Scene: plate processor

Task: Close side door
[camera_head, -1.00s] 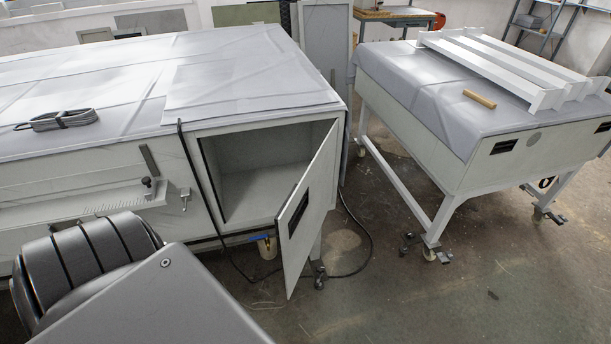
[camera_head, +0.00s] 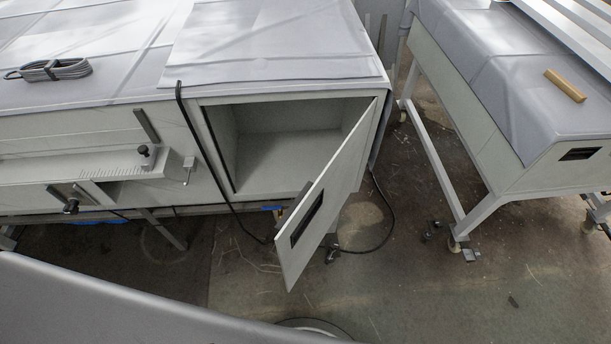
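The side door (camera_head: 340,185) is a pale grey panel with a dark recessed handle slot (camera_head: 307,218). It stands open, hinged at the right edge of the cabinet opening and swung out toward me. The plate processor (camera_head: 100,135) is the long pale cabinet on the left, and its empty compartment (camera_head: 275,150) shows behind the door. Neither of my grippers is in view. A dark grey part, probably mine, fills the lower left of the view, apart from the door.
A black cable (camera_head: 197,150) hangs down the cabinet front left of the opening and runs along the floor. A coiled cable (camera_head: 48,69) lies on top. A wheeled table (camera_head: 500,110) stands at right. Bare floor (camera_head: 420,290) lies in front of the door.

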